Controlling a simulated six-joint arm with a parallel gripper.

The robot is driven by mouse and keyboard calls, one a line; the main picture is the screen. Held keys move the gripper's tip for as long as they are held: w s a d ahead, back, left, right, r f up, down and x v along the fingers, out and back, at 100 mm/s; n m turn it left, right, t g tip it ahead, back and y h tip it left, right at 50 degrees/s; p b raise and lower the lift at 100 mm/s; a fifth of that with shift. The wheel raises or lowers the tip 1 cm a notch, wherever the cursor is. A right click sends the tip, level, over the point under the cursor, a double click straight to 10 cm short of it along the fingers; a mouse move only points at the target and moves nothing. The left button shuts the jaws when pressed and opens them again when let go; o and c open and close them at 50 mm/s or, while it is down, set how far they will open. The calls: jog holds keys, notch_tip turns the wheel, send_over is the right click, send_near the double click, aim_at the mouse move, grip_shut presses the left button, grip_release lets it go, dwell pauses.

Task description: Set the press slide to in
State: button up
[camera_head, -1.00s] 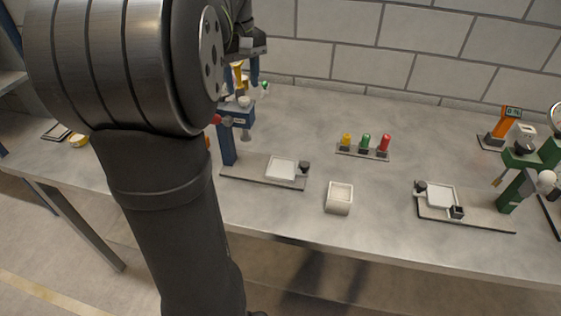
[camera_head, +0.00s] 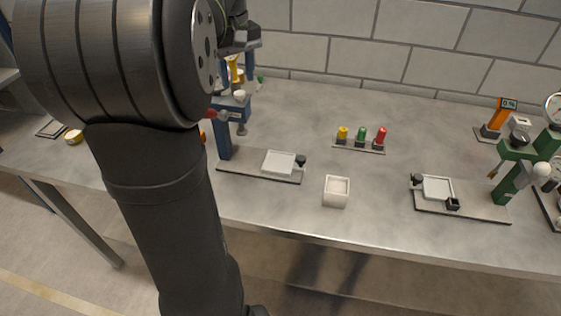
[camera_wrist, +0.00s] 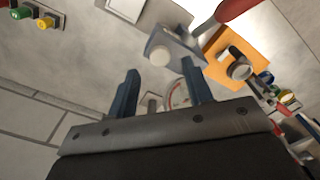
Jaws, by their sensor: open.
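A blue press (camera_head: 224,140) stands left of centre in the head view, partly hidden by my arm. On its base a white slide plate (camera_head: 279,163) with a black knob sits right of the column. A second, green press (camera_head: 505,182) at the right has a similar white slide plate (camera_head: 437,188) on its base. My gripper (camera_head: 237,68) is open and empty behind and above the blue press head. In the wrist view the gripper (camera_wrist: 159,78) has its blue fingers apart, with the press head (camera_wrist: 172,52) and its white knob beyond them. A white plate (camera_wrist: 126,8) is cut off at the top.
A strip of yellow, green and red pegs (camera_head: 358,146) stands at the back. A small white box (camera_head: 336,190) sits between the presses. An orange device (camera_head: 494,122) reading 0% stands back right. A brick wall bounds the bench; its middle is mostly clear.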

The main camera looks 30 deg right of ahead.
jog(key=s+d+f+m, duration=0.2)
jog(key=s+d+m, duration=0.2)
jog(key=d+m, duration=0.3)
jog(key=m, duration=1.1)
send_near(301, 157)
notch_tip(301, 157, down, 9)
jog(key=shift+s+r, duration=0.15)
grip_shut()
